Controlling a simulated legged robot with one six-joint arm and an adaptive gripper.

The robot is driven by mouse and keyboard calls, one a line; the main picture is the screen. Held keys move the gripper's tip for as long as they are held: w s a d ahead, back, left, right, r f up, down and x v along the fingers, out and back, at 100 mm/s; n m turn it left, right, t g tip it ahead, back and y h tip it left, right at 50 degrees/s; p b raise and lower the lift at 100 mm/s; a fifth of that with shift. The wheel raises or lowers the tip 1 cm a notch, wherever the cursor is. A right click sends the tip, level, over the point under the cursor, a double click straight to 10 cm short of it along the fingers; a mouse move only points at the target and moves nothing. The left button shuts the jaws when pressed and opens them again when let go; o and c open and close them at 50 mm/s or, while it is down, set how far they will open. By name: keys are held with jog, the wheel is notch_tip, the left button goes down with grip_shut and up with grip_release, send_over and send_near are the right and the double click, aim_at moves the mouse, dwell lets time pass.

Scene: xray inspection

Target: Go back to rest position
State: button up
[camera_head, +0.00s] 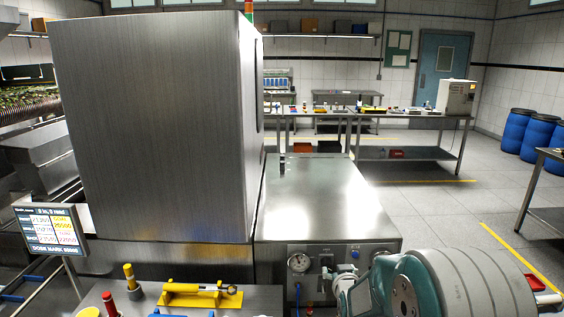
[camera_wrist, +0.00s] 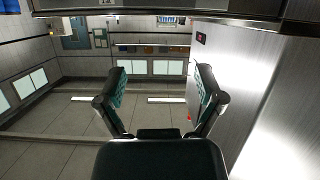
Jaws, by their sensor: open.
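My gripper (camera_wrist: 158,92) shows in the wrist view with its two dark fingers spread apart. It is open, and nothing is between the fingers. In the head view part of my own arm, teal and grey, shows at the lower right; the gripper itself is not visible there.
A tall steel cabinet (camera_head: 150,130) fills the left centre, beside a bare steel table top (camera_head: 320,205). A yellow tool (camera_head: 200,294) lies on the front bench. A screen (camera_head: 48,229) stands left. Blue barrels (camera_head: 515,130) stand far right; the floor (camera_head: 440,215) there is clear.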

jog(key=s+r+g, duration=0.2)
jog(key=s+r, duration=0.3)
jog(key=s, duration=0.3)
jog(key=s+r+g, duration=0.2)
jog(key=s+r, duration=0.3)
jog(key=s, duration=0.3)
jog(key=s+r+g, duration=0.1)
jog(key=s+g, duration=0.3)
jog(key=s, duration=1.7)
jog(key=shift+r+m+g, duration=0.25)
jog(key=shift+m+g, duration=0.05)
jog(key=shift+m, duration=0.1)
jog(key=shift+w, duration=0.1)
